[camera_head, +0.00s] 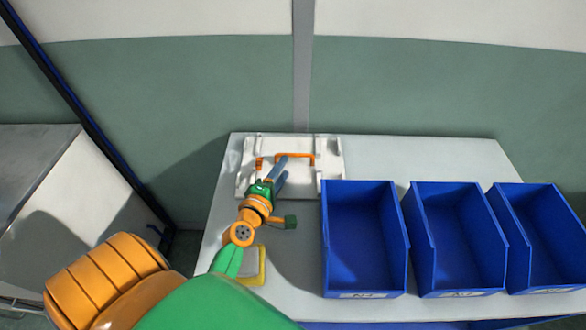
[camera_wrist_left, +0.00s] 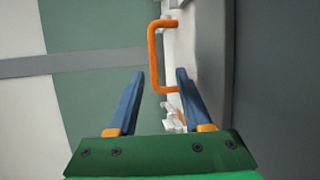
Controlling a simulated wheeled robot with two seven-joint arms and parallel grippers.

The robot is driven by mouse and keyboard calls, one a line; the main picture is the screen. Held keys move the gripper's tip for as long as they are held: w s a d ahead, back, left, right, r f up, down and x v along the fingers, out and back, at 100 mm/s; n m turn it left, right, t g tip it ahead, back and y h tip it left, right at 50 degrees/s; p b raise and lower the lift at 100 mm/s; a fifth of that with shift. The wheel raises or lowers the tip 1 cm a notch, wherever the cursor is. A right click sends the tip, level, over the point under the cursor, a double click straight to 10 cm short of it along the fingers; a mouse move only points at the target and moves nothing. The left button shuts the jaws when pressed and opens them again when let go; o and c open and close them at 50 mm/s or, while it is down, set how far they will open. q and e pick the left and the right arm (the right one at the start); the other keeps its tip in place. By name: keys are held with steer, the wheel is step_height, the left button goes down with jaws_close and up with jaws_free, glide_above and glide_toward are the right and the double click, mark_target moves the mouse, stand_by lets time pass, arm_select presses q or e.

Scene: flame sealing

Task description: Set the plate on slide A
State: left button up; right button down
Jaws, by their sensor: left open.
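A white plate-like piece (camera_head: 248,180) with an orange handle (camera_head: 299,155) stands at the back left of the table; the wrist view also shows the handle (camera_wrist_left: 152,55). Where the plate ends and its support begins is unclear. My left gripper (camera_head: 282,168) is open at the handle. In the left wrist view its blue fingers (camera_wrist_left: 160,74) are apart, with part of the handle seen between them; contact cannot be told. The gripper hides part of the white piece. I cannot make out a marking for slide A. My right gripper is out of view.
Three blue bins, left (camera_head: 361,240), middle (camera_head: 460,240) and right (camera_head: 545,235), stand along the table's front right. A yellow-edged item (camera_head: 255,279) lies beside my left arm. The light tabletop (camera_head: 420,155) behind the bins is clear. A grey cabinet (camera_head: 40,170) stands at left.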

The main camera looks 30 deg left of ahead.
mark_target(289, 155)
arm_select(q)
steer(key=x, duration=0.6)
steer(key=shift+a+r, duration=0.3)
steer(key=shift+a, duration=0.05)
jaws_close()
steer(key=shift+r, duration=0.1)
stand_by(0.7)
